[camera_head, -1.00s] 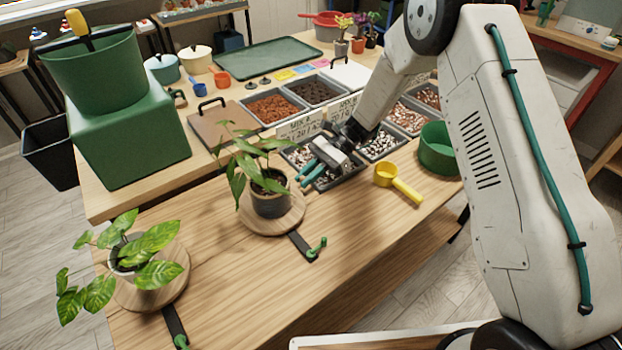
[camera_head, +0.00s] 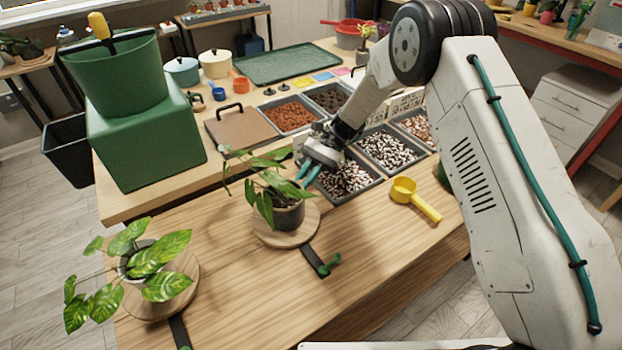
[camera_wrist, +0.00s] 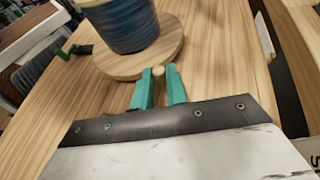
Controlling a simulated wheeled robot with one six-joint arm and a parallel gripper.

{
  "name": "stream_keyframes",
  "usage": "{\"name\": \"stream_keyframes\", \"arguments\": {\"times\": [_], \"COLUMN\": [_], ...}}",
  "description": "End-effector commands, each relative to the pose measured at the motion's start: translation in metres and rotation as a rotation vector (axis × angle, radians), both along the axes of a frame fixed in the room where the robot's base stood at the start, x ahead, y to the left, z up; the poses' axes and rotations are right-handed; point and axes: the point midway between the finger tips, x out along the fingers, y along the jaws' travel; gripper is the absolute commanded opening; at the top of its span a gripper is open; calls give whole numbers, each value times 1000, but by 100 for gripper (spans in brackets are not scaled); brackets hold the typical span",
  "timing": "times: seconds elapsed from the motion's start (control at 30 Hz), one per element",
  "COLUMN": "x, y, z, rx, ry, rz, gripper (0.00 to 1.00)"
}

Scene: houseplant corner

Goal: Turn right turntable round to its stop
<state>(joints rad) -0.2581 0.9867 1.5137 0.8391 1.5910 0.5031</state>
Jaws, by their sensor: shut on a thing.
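The right turntable is a round wooden disc (camera_head: 268,236) near the middle of the table. A dark pot (camera_head: 288,216) with a leafy plant stands on it; in the wrist view the pot (camera_wrist: 122,22) looks blue-grey and ribbed. My gripper (camera_head: 306,172) is at the disc's far side, partly behind leaves. In the wrist view my gripper's teal fingers (camera_wrist: 158,76) are shut on a small wooden peg (camera_wrist: 158,71) at the rim of the disc (camera_wrist: 172,45).
A second turntable (camera_head: 150,303) with a variegated plant stands at the left. Gravel trays (camera_head: 350,180) lie beside my gripper. A yellow scoop (camera_head: 412,195) is to the right. A green block (camera_head: 150,140) bears a green bucket.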

Motion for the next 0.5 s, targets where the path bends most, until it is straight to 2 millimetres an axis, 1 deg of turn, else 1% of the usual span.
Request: {"name": "stream_keyframes", "arguments": {"times": [0.03, 0.2, 0.5], "x": [0, 0, 0], "y": [4, 13, 24], "z": [1, 0, 0], "rx": [1, 2, 2], "ry": [-1, 0, 1], "rz": [-1, -1, 0], "gripper": [0, 0, 0]}}
